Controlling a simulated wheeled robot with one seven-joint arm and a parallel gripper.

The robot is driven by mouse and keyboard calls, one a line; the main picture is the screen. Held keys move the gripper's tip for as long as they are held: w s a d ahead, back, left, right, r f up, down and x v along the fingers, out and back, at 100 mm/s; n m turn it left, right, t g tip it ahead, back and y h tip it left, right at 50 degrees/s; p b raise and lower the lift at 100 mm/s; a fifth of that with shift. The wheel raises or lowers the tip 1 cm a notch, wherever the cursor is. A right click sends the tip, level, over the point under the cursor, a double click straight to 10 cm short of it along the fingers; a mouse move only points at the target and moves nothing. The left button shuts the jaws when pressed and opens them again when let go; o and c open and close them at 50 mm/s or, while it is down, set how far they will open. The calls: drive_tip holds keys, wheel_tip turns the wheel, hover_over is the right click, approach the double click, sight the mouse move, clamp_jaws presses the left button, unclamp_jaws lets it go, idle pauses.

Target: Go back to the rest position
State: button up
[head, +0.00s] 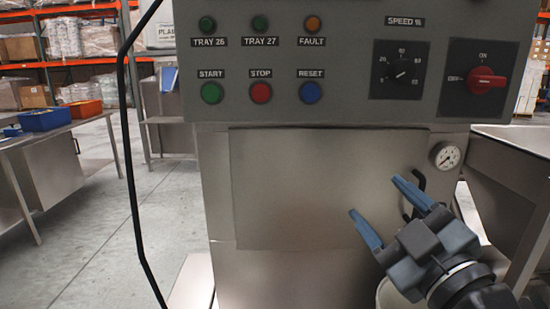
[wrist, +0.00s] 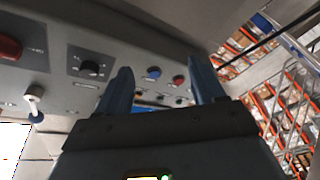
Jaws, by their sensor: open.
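My gripper (head: 380,207) is at the lower right of the head view, in front of the machine's steel front. Its two blue fingers are spread apart with nothing between them. The grey control panel (head: 345,110) is above my gripper in the head view. It carries a green start button (head: 212,93), a red stop button (head: 261,92), a blue reset button (head: 311,92), a speed knob (head: 402,72) and a red on/off switch (head: 486,81).
A pressure gauge (head: 447,155) and a black handle (head: 418,190) are close to my gripper on the machine front. A steel bin (head: 515,150) stands at the right. A black cable (head: 133,180) hangs at the left. The floor (head: 95,240) left of the machine is open.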

drive_tip(key=s+d+f+m+g+h, duration=0.2)
drive_tip(key=s+f+m+h, duration=0.3)
drive_tip(key=s+f+m, duration=0.75)
drive_tip(key=s+d+f, duration=0.1)
drive_tip(key=s+f, duration=0.1)
drive_tip(key=s, duration=0.6)
drive_tip(key=s+d+f+n+g, duration=0.1)
drive_tip(key=s+d+f, duration=0.1)
drive_tip(key=s, duration=0.6)
drive_tip(key=s+d+f+g, duration=0.1)
drive_tip(key=s+f, duration=0.2)
drive_tip(key=s, duration=0.6)
drive_tip(key=shift+d+p, duration=0.35)
drive_tip(key=shift+p, duration=0.1)
